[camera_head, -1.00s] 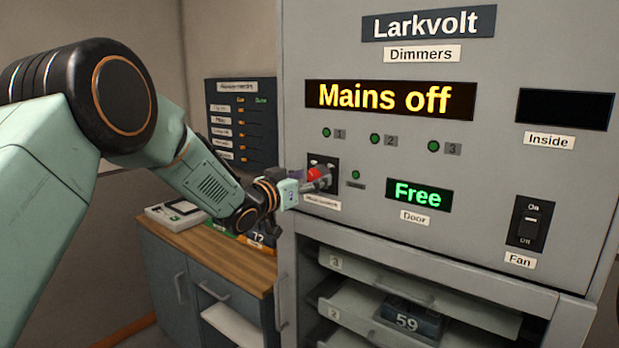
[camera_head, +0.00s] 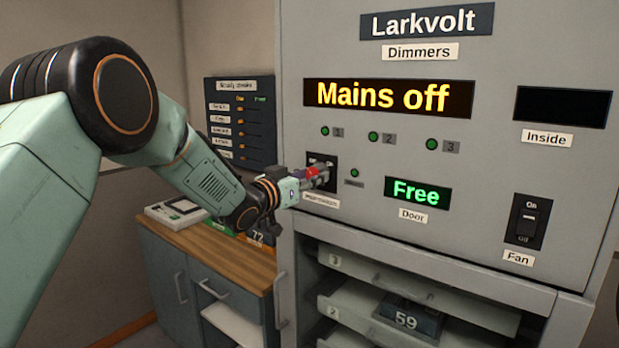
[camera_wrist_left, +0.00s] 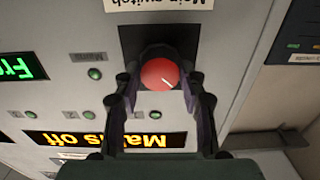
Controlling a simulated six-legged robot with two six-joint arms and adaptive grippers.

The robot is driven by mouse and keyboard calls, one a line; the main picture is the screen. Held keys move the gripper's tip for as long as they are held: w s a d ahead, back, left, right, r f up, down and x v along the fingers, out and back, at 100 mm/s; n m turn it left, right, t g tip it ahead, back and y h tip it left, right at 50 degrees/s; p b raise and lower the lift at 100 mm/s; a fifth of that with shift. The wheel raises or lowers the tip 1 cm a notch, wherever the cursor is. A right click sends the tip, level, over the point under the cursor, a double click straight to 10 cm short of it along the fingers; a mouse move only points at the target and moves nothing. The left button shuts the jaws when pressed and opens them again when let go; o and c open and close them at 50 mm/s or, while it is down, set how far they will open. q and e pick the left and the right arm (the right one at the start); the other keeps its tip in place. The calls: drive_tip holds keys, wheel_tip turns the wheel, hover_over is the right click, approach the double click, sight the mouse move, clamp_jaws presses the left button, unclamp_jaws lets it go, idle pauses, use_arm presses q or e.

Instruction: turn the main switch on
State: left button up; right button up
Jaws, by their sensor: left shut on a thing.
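The main switch is a red round knob (camera_head: 313,173) on a black plate (camera_head: 322,160) at the lower left of the grey Larkvolt cabinet. In the left wrist view the red knob (camera_wrist_left: 162,74) carries a short white mark and sits between the two fingers. My left gripper (camera_head: 318,176) is at the knob with its fingers shut on it, and it hides part of the plate. In the left wrist view my left gripper (camera_wrist_left: 160,95) has a finger on each side of the knob. The yellow display (camera_head: 388,97) reads "Mains off". My right gripper is not in view.
A green display (camera_head: 417,192) reads "Free" above a "Door" label. A fan switch (camera_head: 528,221) is at the right. Open shelves (camera_head: 420,290) lie below the panel, one bearing a unit marked 59. A wooden-topped bench (camera_head: 215,250) stands left of the cabinet.

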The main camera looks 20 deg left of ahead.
use_arm(q)
drive_tip(key=m+b, duration=1.3)
drive_tip(key=m, duration=0.4)
drive_tip(key=shift+r+b, duration=0.1)
drive_tip(key=shift+b, duration=0.3)
drive_tip(key=shift+r+m+b, duration=0.15)
drive_tip(key=shift+m+b, duration=0.15)
drive_tip(key=shift+m, duration=0.2)
drive_tip(key=o, duration=0.8)
drive_tip(key=shift+o, duration=1.4)
drive_tip(key=shift+w, duration=0.15)
drive_tip(key=shift+o, duration=0.3)
